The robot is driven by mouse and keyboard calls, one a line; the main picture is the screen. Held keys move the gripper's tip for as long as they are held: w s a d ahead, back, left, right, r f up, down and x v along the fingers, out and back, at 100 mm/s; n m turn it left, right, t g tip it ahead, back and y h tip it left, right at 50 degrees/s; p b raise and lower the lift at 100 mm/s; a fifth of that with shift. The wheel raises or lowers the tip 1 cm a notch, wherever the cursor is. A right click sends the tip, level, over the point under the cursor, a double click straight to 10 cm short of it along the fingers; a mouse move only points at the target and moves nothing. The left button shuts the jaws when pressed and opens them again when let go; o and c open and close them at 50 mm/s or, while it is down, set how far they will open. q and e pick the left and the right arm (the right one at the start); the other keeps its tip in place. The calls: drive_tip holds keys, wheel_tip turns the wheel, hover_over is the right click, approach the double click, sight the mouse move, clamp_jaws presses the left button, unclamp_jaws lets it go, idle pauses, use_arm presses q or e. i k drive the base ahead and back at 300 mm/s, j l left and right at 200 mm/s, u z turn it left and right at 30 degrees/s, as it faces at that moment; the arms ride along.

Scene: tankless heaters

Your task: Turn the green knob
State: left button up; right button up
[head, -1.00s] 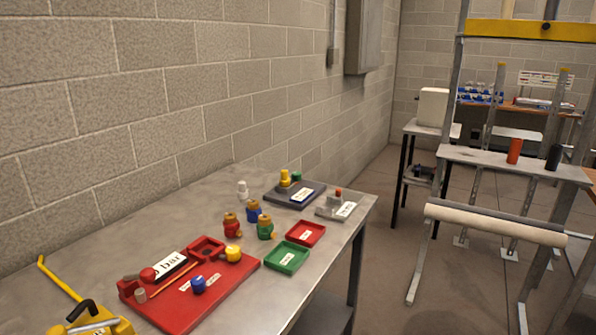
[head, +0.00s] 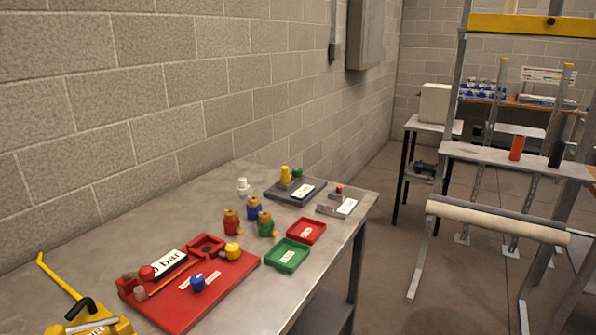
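A small green knob (head: 297,172) sits at the back of a dark grey board (head: 281,194) near the far end of the metal table. A yellow knob-like part (head: 285,174) stands on the same board just left of it. A green-bodied fitting with a brass-coloured top (head: 266,224) stands nearer on the table, beside similar red (head: 231,223) and blue (head: 253,209) ones. Neither of my grippers shows in the head view.
The metal table (head: 215,198) runs along a block wall. A red board (head: 215,293) with coloured knobs lies in front, with green (head: 287,256) and red (head: 317,229) trays beyond it. A yellow tool (head: 100,325) is at the lower left. A metal frame (head: 500,160) stands at right.

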sight(297, 173)
drive_tip(key=k, duration=0.45)
drive_tip(key=i+l+z, duration=0.1)
drive_tip(key=i+l, duration=1.05)
drive_tip(key=i, duration=0.15)
drive_tip(key=i+l+z, duration=0.15)
drive_tip(key=i+l, duration=0.45)
drive_tip(key=i, duration=0.05)
